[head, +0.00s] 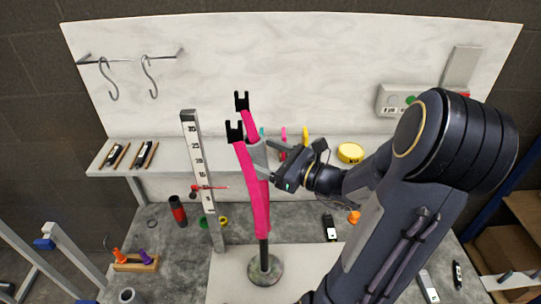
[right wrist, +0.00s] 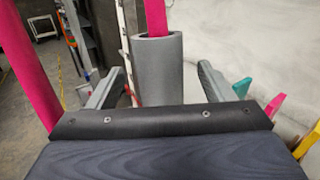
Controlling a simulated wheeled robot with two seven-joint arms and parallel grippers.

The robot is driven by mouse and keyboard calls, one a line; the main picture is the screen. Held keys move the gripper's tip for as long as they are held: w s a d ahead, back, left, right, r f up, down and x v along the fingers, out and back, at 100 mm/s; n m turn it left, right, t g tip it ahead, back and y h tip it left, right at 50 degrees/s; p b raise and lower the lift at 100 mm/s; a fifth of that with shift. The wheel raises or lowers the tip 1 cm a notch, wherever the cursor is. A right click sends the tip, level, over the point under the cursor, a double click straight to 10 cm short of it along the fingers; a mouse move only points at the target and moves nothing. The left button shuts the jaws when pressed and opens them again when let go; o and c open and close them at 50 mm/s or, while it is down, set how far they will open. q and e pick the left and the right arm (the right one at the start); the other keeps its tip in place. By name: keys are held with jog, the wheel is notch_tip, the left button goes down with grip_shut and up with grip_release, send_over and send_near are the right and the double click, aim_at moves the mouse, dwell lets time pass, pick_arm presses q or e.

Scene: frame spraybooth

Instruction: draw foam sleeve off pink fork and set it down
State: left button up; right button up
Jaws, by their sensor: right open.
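The pink fork (head: 258,200) stands upright on a stand with a round base (head: 265,270), its two legs pointing up with black tips. The grey foam sleeve (head: 258,155) is around the rear leg, partly hidden behind the front leg. In the right wrist view the sleeve (right wrist: 158,72) is a grey tube with the pink leg (right wrist: 155,18) coming out of its top. My right gripper (head: 272,157) is open, reaching in from the right. Its fingers (right wrist: 160,80) are on either side of the sleeve, with gaps visible. My left gripper is out of view.
A ruler post (head: 198,165) stands left of the fork. A white shelf (head: 110,160) along the back holds brushes, coloured pieces and a yellow tape roll (head: 350,153). A red-black bottle (head: 178,211) and a wooden block (head: 135,263) stand at left on the grey bench.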

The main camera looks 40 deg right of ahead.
aim_at(245, 137)
jog(key=shift+p+x, duration=0.35)
jog(key=shift+x, duration=2.2)
jog(key=c, duration=1.1)
jog(key=shift+w+a+r+p, duration=0.1)
jog(key=shift+a+r+p, duration=0.05)
jog(key=shift+r+p, duration=0.7)
jog(key=shift+w+a+r+p, duration=0.1)
jog(key=shift+r+p, duration=0.45)
jog(key=shift+r, duration=0.45)
jog(key=shift+c, duration=0.2)
jog(key=shift+r, duration=0.2)
jog(key=shift+r, duration=0.15)
jog(key=r+p, duration=0.2)
jog(key=a+r+p, duration=0.1)
jog(key=shift+w+r, duration=0.35)
jog(key=shift+r, duration=0.05)
jog(key=shift+r, duration=0.15)
